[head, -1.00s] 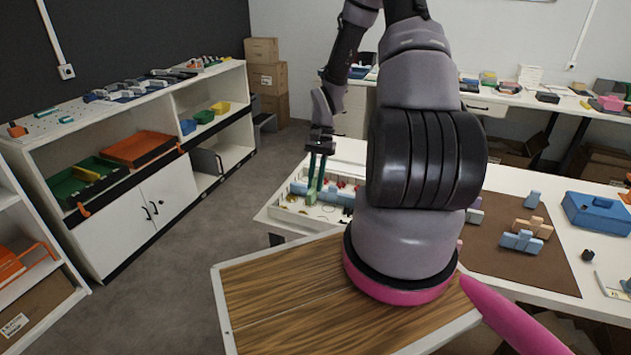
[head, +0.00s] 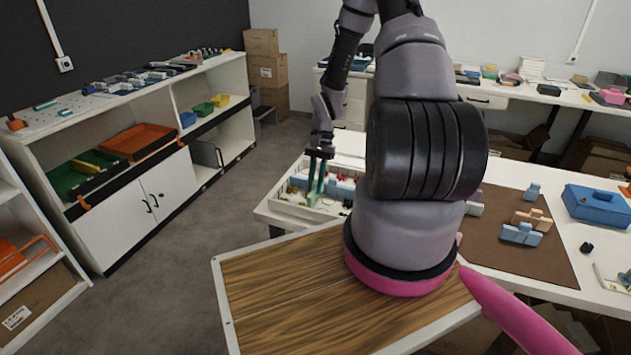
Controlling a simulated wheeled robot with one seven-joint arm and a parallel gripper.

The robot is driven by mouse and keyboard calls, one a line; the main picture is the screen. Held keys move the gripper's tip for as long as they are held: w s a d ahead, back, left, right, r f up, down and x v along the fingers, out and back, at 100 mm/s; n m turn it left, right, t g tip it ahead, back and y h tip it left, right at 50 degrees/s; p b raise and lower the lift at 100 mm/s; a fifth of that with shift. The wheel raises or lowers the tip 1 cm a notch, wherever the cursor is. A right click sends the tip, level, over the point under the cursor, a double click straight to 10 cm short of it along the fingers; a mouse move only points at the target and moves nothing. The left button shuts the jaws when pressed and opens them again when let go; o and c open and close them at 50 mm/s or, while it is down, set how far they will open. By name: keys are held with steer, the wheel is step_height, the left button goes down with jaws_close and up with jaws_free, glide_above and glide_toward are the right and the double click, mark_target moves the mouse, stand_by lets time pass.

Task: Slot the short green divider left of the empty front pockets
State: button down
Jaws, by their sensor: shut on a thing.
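My gripper (head: 317,176) is at the end of my arm, pointing down over the white compartment tray on the table. It is shut on the short green divider (head: 314,194), which is upright between the fingers. The divider's lower end is at or just above the tray; I cannot tell whether it touches a slot. The white tray (head: 280,213) has thin walls and pockets. Light blue pieces (head: 341,188) and small red and yellow items lie in its farther part. The front pockets look pale and mostly bare, but they are small here, and my arm hides the tray's right side.
A wood-topped surface (head: 290,290) is in the foreground. On the table to the right are a brown mat (head: 530,262) with pastel blocks and a blue box (head: 597,210). A white shelf unit (head: 112,226) stands left, with open floor between.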

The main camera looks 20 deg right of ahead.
steer(key=shift+f, duration=1.05)
steer(key=c, duration=0.7)
jaws_free()
steer(key=shift+c, duration=0.2)
steer(key=v, duration=1)
steer(key=shift+w+d+r, duration=0.15)
steer(key=shift+r, duration=0.15)
steer(key=s+a+r+n+t+h, duration=0.1)
steer(key=s+a+r+t, duration=0.1)
steer(key=r, duration=1)
steer(key=s+a+r+n+t+h, duration=0.1)
steer(key=a+r+t, duration=0.15)
steer(key=r, duration=0.95)
steer(key=s+a+r+n+t, duration=0.1)
steer(key=s+a+r+t, duration=0.1)
steer(key=s+r, duration=0.5)
steer(key=s+a+r+n+t, duration=0.1)
steer(key=s+a+r+t, duration=0.2)
steer(key=s+r, duration=0.4)
steer(key=shift+s+a+r+n+t+y, duration=0.15)
steer(key=shift+s+r+n+t+y, duration=0.05)
steer(key=shift+s+n+t+y, duration=0.25)
